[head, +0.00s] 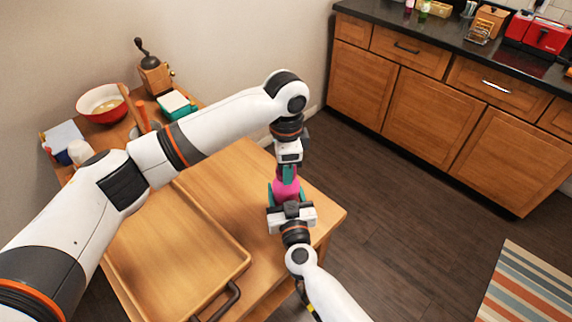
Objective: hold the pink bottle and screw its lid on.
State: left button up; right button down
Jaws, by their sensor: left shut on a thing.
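The pink bottle (286,187) is in the head view near the table's right edge, between my two grippers. My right gripper (287,194) comes from below in the picture, with its teal fingers on either side of the bottle's body. My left gripper (289,174) points down from above, shut at the top of the bottle. The lid is hidden by the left fingers, so its seating on the neck cannot be seen.
A wooden tray (243,254) with dark handles lies on the wooden table (240,165). A red-and-white bowl (101,103), a coffee grinder (154,76) and a teal-and-white box (176,104) stand at the back left. Open floor separates the table from the counter (440,42).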

pick_arm(q)
jog(key=m, duration=0.4)
jog(key=shift+m, duration=0.4)
jog(key=m, duration=0.3)
jog(key=shift+m, duration=0.4)
jog(key=o, duration=1.1)
jog(key=shift+r, duration=2.25)
jog(key=shift+c, duration=0.5)
